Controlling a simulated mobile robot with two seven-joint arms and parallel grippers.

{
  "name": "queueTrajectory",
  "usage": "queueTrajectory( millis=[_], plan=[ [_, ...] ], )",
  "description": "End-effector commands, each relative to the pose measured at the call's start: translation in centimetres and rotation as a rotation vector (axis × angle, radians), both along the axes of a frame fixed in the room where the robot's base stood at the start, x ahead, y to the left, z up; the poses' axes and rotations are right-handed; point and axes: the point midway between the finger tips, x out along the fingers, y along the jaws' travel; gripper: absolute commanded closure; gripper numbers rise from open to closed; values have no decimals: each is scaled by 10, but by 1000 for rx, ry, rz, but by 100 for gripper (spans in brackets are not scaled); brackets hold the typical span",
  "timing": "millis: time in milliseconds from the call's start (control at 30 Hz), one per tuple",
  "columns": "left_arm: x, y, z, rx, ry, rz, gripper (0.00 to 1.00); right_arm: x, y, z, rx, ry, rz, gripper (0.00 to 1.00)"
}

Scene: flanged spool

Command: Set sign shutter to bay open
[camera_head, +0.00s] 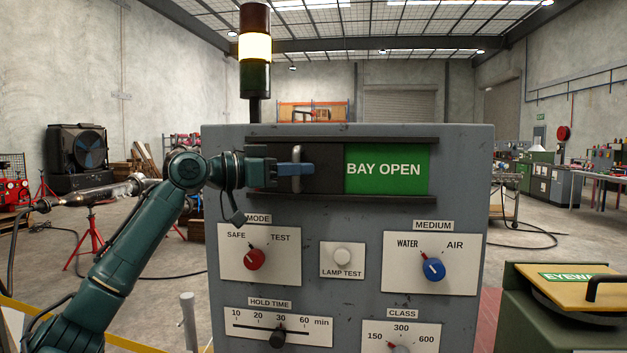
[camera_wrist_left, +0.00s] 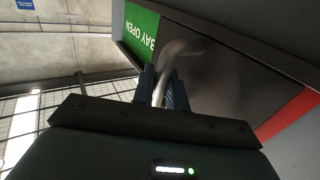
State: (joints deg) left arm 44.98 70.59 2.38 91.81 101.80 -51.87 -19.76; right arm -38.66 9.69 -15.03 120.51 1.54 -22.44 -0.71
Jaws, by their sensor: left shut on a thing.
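The sign shutter (camera_head: 325,160) is a dark sliding plate between two rails at the top of the grey panel. It sits at the left, and the green "BAY OPEN" sign (camera_head: 387,169) shows to its right. A metal handle (camera_head: 297,169) stands on the shutter. My left gripper (camera_head: 294,169) is shut on this handle. In the left wrist view, the fingers (camera_wrist_left: 163,90) are around the curved handle (camera_wrist_left: 176,52), with the dark shutter (camera_wrist_left: 220,75) behind and part of the green sign (camera_wrist_left: 141,27) beside it. A strip of red shows at the shutter's other edge. My right gripper is in no view.
Below the shutter the panel carries a red mode knob (camera_head: 254,259), a white lamp test button (camera_head: 342,258), a blue medium knob (camera_head: 433,269) and a hold time slider (camera_head: 277,339). A stack light (camera_head: 255,50) stands on top. An eyewash unit (camera_head: 567,283) is at the right.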

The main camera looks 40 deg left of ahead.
Motion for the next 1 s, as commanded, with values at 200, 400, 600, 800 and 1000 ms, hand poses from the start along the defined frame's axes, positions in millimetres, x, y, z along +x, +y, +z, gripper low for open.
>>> queueTrajectory(
  millis=[200,400,600,800,1000],
  plan=[
    [-6,9,-1,0,1,-1,100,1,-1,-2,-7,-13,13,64],
    [-6,10,0,1,3,1,100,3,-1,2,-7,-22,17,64],
    [-6,11,0,1,3,2,80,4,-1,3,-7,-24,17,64],
    [-6,10,0,1,2,1,80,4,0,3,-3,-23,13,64],
    [-6,10,0,0,1,0,80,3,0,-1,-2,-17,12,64]
  ],
)
